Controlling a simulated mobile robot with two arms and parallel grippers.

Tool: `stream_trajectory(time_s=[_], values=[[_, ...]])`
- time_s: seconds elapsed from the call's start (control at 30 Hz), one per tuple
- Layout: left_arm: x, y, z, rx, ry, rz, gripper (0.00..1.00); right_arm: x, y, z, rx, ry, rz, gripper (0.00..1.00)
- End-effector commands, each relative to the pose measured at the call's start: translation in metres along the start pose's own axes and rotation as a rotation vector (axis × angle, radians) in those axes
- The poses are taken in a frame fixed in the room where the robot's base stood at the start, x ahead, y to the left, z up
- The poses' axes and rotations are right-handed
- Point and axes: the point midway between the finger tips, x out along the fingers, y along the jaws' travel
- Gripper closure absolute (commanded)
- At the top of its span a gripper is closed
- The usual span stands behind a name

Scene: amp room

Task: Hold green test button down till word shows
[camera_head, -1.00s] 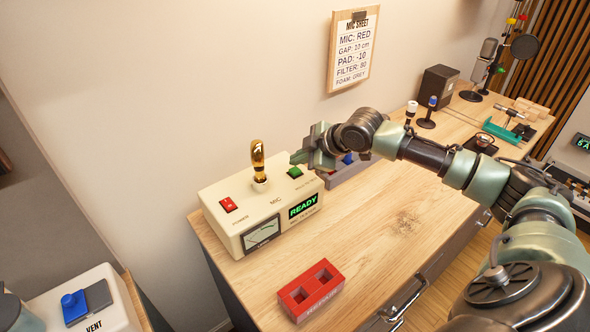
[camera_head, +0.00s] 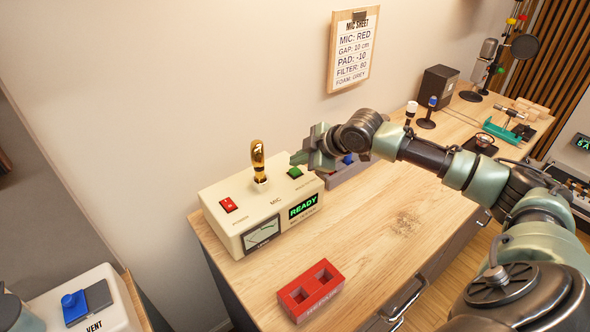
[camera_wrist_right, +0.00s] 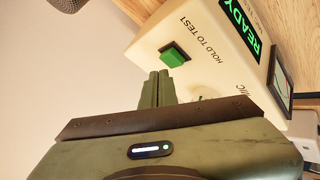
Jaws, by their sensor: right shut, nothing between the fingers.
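The cream test box (camera_head: 245,208) stands on the wooden bench, with its green button (camera_head: 295,172) on top at the right. In the right wrist view the green button (camera_wrist_right: 173,55) sits beside the words HOLD TO TEST. The display (camera_head: 303,206) shows READY in green; part of it shows in the right wrist view (camera_wrist_right: 243,25). My right gripper (camera_head: 300,157) is shut and empty. Its fingertips (camera_wrist_right: 159,77) are close to the button and appear just apart from it. Exact contact cannot be told. My left gripper is not in view.
A gold-topped tube (camera_head: 258,160) stands upright on the box, with a red switch (camera_head: 228,204) nearby. A red block (camera_head: 311,290) with two holes lies at the bench front. A grey tray (camera_head: 347,170) is behind my right gripper. The bench middle is clear.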

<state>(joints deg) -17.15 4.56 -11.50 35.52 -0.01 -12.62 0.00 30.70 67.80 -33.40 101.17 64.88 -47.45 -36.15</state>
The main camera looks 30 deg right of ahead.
Motion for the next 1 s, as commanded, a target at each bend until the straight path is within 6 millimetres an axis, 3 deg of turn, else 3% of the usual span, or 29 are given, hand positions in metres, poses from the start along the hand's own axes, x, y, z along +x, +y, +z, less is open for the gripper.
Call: stream_trajectory(time_s=[1.0], values=[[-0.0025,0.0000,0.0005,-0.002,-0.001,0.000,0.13,0.0082,-0.0063,0.0058,0.000,0.000,-0.001,1.00]])
